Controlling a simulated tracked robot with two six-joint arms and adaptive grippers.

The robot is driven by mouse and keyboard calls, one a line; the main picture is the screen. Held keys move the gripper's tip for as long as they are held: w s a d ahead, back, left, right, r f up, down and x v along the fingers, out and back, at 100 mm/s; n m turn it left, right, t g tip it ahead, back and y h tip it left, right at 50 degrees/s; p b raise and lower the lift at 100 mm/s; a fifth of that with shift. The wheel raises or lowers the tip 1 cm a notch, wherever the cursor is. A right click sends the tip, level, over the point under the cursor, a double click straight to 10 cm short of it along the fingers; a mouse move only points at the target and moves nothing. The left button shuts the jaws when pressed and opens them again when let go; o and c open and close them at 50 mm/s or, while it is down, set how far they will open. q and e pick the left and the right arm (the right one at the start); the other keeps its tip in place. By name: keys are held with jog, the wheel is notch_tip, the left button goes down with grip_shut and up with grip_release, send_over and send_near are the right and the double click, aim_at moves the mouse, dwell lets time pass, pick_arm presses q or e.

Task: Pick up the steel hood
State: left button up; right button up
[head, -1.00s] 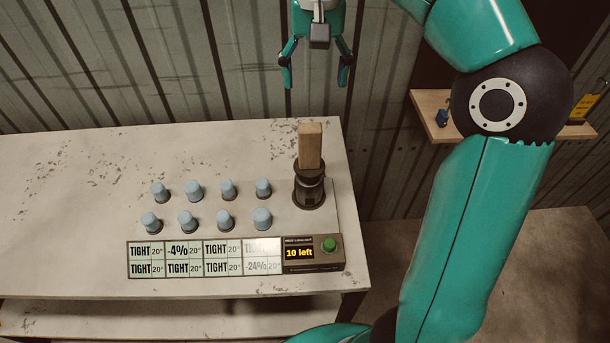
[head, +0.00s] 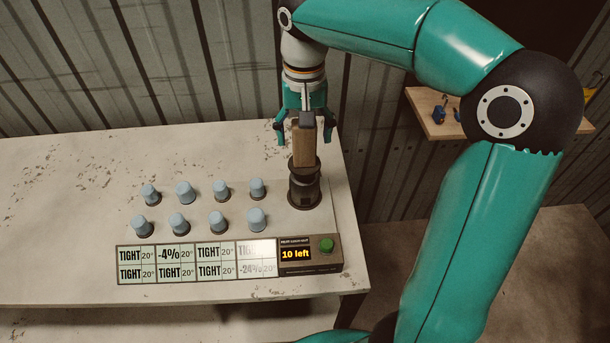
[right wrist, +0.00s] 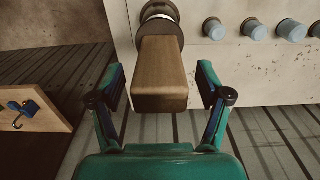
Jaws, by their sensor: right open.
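The steel hood (head: 305,187) is a dark, round metal piece with an upright wooden block handle (head: 304,146) on top. It stands at the right end of the bench, and its round body also shows at the top of the right wrist view (right wrist: 160,14). My right gripper (head: 304,132) is open at the handle. In the right wrist view the handle (right wrist: 160,75) lies between the spread fingers, with a gap on each side. What is under the hood is hidden. My left gripper is not in view.
Two rows of light-blue capped pegs (head: 221,189) stand left of the hood on the bench (head: 70,200). In front is a panel (head: 195,262) of "TIGHT" and percent readings, a "10 left" display (head: 296,254) and a green button (head: 326,246). A wooden shelf (head: 431,101) hangs at right.

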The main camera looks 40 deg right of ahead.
jog(key=shift+f, duration=0.25)
grip_shut()
jog(key=shift+r, duration=0.1)
dwell(0.4)
